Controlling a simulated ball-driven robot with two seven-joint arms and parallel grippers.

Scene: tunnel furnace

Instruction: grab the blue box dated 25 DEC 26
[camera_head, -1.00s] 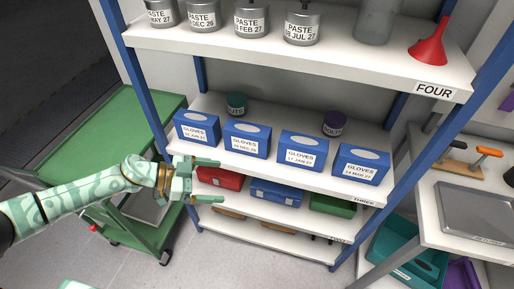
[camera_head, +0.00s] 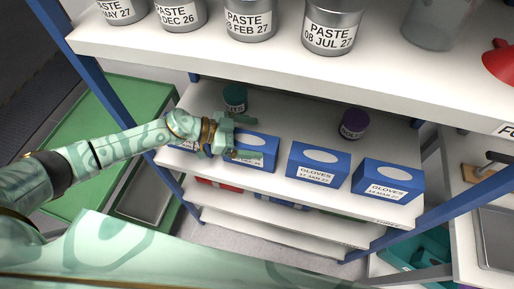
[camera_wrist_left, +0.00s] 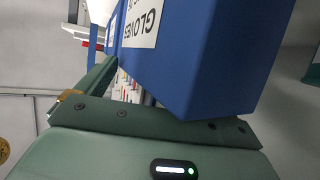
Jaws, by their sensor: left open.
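The second blue gloves box from the left (camera_head: 271,149) stands on the middle shelf in the head view. My right gripper is not in view.
On the same shelf are a blue box (camera_head: 187,146) partly behind my left arm, and two to the right, (camera_head: 318,161) and (camera_head: 388,182). A green jar (camera_head: 235,97) and a purple jar (camera_head: 354,123) stand behind. The upper shelf (camera_head: 290,65) holds paste tins.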

